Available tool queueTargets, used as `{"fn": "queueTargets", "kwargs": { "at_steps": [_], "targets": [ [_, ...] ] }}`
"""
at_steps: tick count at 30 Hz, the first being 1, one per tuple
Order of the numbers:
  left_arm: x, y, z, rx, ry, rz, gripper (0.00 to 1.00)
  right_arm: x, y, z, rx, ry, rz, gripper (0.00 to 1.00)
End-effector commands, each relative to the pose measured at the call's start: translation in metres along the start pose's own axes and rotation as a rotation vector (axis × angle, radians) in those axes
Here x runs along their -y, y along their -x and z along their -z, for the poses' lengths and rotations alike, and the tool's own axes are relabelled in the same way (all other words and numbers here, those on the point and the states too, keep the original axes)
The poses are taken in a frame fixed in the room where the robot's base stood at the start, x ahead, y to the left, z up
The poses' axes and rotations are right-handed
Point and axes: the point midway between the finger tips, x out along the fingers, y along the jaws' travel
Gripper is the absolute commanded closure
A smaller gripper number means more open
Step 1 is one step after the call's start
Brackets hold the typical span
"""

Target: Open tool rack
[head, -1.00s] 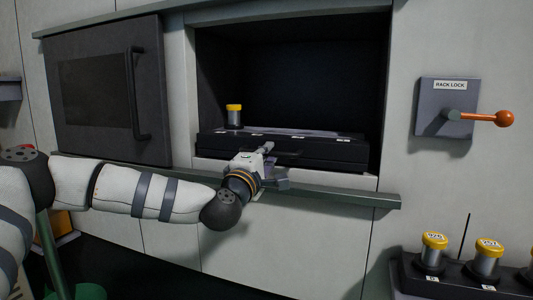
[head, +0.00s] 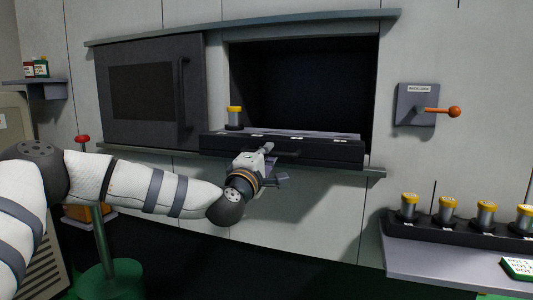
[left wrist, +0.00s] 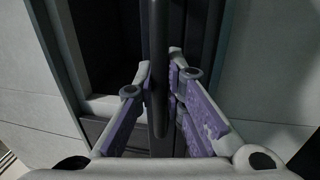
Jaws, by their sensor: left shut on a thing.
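The tool rack (head: 310,150) is a long black drawer that sticks out of the dark recess in the wall. One yellow-capped pot (head: 234,117) stands upright at its left end; the rest of its top looks free of pots. My left gripper (head: 267,152) is at the rack's front. In the left wrist view the fingers (left wrist: 160,100) are shut around the rack's dark bar handle (left wrist: 158,60). The rack lock (head: 417,104) is on the wall to the right, its orange-knobbed lever (head: 440,111) pointing right. My right gripper is out of view.
A dark sliding door (head: 142,92) with a vertical handle stands left of the recess. A green-grey ledge (head: 374,173) runs below. At lower right a black holder (head: 455,233) carries several yellow-capped pots on a bench. A red-knobbed green post (head: 97,235) stands at lower left.

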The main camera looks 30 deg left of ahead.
Motion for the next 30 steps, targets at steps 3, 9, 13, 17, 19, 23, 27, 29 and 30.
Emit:
{"fn": "queueTargets", "kwargs": {
  "at_steps": [3, 9, 13, 17, 19, 23, 27, 29, 30],
  "targets": [
    [-0.001, 0.0, 0.0, 0.001, 0.0, -0.001, 1.0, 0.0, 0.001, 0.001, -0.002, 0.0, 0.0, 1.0],
    [-0.001, 0.0, 0.0, 0.001, 0.0, -0.001, 1.0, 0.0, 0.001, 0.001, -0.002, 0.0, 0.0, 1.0],
    [-0.001, 0.0, 0.0, 0.0, 0.0, -0.001, 1.0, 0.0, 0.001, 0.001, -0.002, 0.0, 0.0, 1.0],
    [-0.001, 0.0, 0.0, 0.0, 0.0, -0.002, 0.8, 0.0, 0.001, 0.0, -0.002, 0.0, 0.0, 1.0],
    [-0.001, 0.0, 0.0, 0.0, 0.0, -0.002, 0.8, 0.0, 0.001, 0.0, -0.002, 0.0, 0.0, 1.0],
    [-0.001, 0.0, 0.0, 0.0, 0.0, -0.002, 0.8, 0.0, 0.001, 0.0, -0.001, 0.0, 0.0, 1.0],
    [-0.001, 0.008, 0.001, 0.0, 0.001, -0.001, 0.8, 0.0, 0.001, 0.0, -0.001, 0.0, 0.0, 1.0],
    [-0.001, 0.02, 0.0, 0.001, 0.002, -0.001, 0.8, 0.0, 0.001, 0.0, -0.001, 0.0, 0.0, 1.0],
    [-0.001, 0.03, 0.0, 0.001, 0.003, 0.0, 0.8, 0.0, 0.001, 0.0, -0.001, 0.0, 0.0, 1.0]
  ]
}}
